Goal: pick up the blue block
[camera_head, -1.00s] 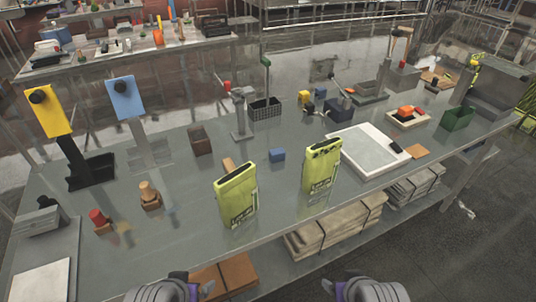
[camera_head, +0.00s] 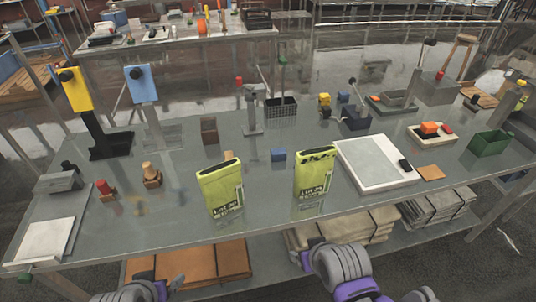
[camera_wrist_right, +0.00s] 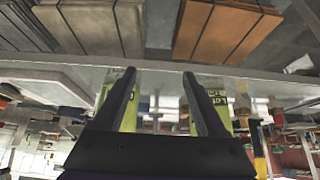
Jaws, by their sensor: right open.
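The blue block (camera_head: 278,155) lies on the grey table in the head view, behind and between two yellow-green bags. I cannot make it out in the right wrist view. My right gripper (camera_wrist_right: 159,75) is open and empty in the right wrist view, which looks upside down toward the table's front edge. In the head view my right arm is at the bottom, in front of the table, well short of the block.
The left bag (camera_head: 221,190) and right bag (camera_head: 314,172) stand upright at the table's front. A white tray (camera_head: 345,158) lies right of them. A brown block (camera_head: 209,130) and a grey stand (camera_head: 253,112) are left of and behind the block. Cardboard stacks (camera_head: 200,262) lie below.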

